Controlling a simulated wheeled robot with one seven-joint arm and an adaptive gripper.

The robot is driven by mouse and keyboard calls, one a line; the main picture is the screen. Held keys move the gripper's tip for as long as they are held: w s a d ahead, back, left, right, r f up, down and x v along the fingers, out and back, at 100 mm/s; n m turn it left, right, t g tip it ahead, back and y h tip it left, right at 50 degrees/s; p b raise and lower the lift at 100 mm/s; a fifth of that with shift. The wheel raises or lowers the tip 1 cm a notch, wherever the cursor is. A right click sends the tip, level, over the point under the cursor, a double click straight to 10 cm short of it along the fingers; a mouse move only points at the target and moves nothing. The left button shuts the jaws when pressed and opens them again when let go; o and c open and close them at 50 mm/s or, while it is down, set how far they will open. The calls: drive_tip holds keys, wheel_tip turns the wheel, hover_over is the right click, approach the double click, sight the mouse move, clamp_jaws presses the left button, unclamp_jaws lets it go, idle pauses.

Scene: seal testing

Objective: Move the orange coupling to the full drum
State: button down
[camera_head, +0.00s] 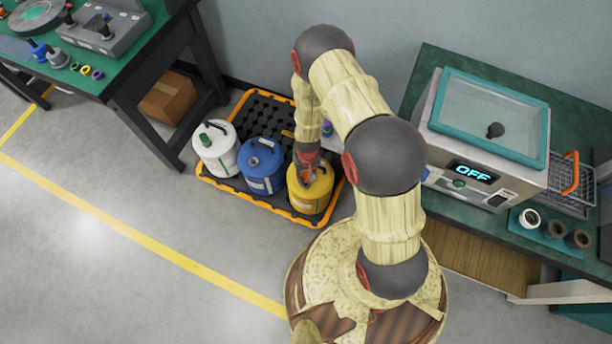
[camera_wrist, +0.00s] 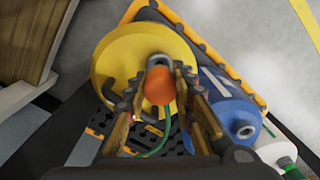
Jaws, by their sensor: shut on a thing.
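The orange coupling (camera_wrist: 160,86) is between the fingers of my gripper (camera_wrist: 164,100) in the wrist view. My gripper (camera_head: 306,160) is shut on it, right above the top of the yellow drum (camera_head: 309,196). The coupling appears at or just over the drum's grey neck; I cannot tell whether they touch. The yellow drum also fills the middle of the wrist view (camera_wrist: 112,62). A blue drum (camera_head: 262,168) and a white drum (camera_head: 215,150) with a green fitting stand to its left. How full each drum is cannot be seen.
The drums stand on a black pallet with an orange rim (camera_head: 245,208). A green-topped bench (camera_head: 150,45) is at upper left, with a cardboard box (camera_head: 168,98) under it. A water bath (camera_head: 485,125) reading OFF stands on the right bench. The floor at left is clear.

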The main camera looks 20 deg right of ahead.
drive_tip(key=shift+f+b, duration=1.3)
drive_tip(key=shift+f, duration=0.1)
idle(0.4)
drive_tip(key=c, duration=1.5)
unclamp_jaws()
drive_tip(key=shift+o, duration=0.5)
wheel_tip(320, 180, up, 12)
drive_tip(key=shift+d+r, duration=0.1)
drive_tip(key=shift+d, duration=0.05)
